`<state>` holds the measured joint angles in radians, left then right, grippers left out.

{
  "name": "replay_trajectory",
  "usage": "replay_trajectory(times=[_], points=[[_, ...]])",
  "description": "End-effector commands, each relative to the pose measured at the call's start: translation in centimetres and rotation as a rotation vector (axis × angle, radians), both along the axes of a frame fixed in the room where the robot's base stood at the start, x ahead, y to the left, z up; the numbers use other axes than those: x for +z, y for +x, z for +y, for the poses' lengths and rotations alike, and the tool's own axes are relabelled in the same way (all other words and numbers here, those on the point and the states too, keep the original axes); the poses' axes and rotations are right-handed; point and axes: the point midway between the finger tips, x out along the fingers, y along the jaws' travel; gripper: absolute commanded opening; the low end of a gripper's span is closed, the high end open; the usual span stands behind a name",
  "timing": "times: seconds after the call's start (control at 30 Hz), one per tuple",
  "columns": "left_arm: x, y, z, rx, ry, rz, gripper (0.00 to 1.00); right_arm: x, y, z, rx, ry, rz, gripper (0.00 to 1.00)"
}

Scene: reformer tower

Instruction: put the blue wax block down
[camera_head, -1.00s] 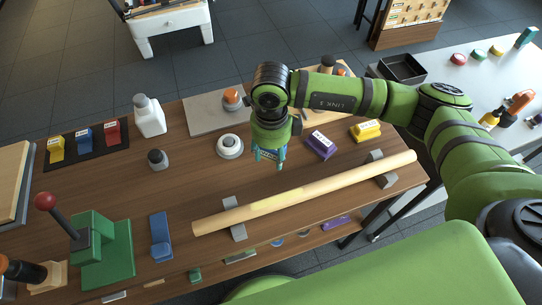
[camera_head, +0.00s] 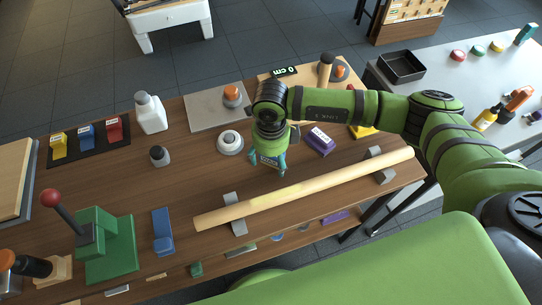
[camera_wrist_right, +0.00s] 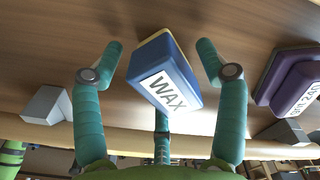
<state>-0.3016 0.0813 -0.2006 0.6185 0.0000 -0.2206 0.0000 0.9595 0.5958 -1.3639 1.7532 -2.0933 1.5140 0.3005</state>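The blue wax block (camera_wrist_right: 165,75) has a white label reading WAX and a yellow strip along its far edge. In the right wrist view it sits tilted between the teal fingers of my right gripper (camera_wrist_right: 160,60). Gaps show between the block and the two side fingertips, so the gripper looks open around it. In the head view my right gripper (camera_head: 270,160) is low over the workbench (camera_head: 190,190), and only a bit of the block shows beneath it. Whether the block's underside touches the bench is hidden. My left gripper is out of view.
A long wooden rod (camera_head: 310,187) lies on grey supports in front of the gripper. A purple block (camera_head: 320,145) is close on the right, with a yellow block (camera_head: 362,131) beyond. A white round knob (camera_head: 230,142) stands left. Bare bench lies between knob and rod.

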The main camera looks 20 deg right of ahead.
Motion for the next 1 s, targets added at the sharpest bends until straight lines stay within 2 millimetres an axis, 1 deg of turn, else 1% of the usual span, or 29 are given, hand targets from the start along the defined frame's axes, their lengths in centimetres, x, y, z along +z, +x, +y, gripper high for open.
replay_trajectory(times=[0.13, 0.23, 0.27, 0.37, 0.6, 0.7, 0.83, 1.0], points=[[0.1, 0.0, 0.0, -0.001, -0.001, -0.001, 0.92, 0.1, 0.0, 0.0, 0.000, 0.000, 0.000, 0.73], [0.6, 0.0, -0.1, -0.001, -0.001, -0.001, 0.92, 0.6, 0.0, 0.0, 0.000, 0.000, 0.000, 0.73], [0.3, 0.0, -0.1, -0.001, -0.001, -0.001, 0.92, 0.7, 0.1, 0.0, 0.000, 0.001, -0.002, 0.73], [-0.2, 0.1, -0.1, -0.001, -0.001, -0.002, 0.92, 2.2, 0.2, 0.0, 0.000, 0.002, -0.006, 0.73], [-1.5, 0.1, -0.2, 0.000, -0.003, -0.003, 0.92, 7.4, 0.1, 0.0, 0.001, 0.002, -0.007, 0.73], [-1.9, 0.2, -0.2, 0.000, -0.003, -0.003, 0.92, 9.3, 0.1, 0.0, 0.001, 0.001, -0.005, 0.73], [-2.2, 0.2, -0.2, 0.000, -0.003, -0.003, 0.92, 11.2, 0.1, 0.0, 0.000, 0.001, -0.004, 0.73], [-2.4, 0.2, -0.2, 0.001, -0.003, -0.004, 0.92, 12.2, 0.0, 0.0, 0.001, 0.000, -0.001, 0.73]])
